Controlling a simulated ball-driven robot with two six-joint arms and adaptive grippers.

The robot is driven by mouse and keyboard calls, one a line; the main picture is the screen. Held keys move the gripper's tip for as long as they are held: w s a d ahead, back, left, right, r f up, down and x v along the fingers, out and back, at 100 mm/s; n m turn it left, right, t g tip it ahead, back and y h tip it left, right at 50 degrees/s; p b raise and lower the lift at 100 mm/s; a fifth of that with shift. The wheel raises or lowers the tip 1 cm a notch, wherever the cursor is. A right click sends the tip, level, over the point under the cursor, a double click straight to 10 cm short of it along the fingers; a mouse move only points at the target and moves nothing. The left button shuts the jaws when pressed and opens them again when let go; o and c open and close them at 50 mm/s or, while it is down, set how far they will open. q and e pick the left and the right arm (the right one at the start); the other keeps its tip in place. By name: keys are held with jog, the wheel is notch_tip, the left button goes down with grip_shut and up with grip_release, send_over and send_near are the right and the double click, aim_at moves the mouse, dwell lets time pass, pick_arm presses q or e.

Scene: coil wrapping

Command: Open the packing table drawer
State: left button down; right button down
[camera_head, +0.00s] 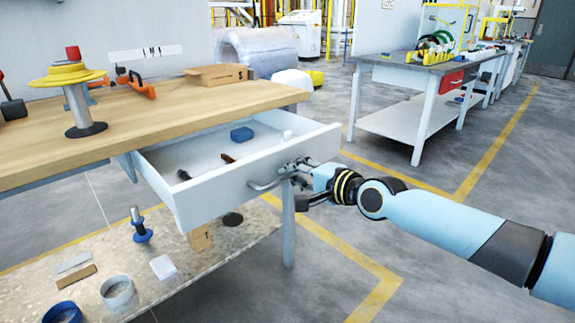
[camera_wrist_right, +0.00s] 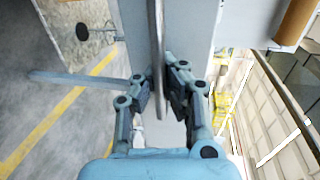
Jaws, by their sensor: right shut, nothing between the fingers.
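The packing table (camera_head: 150,118) has a wooden top, and its white drawer (camera_head: 240,182) stands pulled out with its inside showing. A grey bar handle (camera_head: 262,185) is on the drawer front. My right gripper (camera_head: 292,172) is at the right part of this handle, in front of the drawer front. In the right wrist view the handle (camera_wrist_right: 157,60) runs upright past the fingers of the right gripper (camera_wrist_right: 160,88). The gripper is shut with nothing held; whether it touches the handle I cannot tell. My left gripper is not in view.
The drawer holds a blue block (camera_head: 241,134) and a few small items. A yellow spool (camera_head: 68,76) on a stand and a cardboard box (camera_head: 216,75) are on the tabletop. A lower shelf (camera_head: 205,268) carries several parts. Floor is clear around my right arm.

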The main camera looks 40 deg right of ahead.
jog(key=shift+s, duration=0.4)
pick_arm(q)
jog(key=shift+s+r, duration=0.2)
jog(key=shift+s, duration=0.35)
pick_arm(e)
jog(key=shift+s, duration=0.45)
jog(key=c, duration=2)
grip_release()
jog(key=o, duration=0.6)
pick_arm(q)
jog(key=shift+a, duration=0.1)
pick_arm(e)
jog(key=shift+r, duration=0.1)
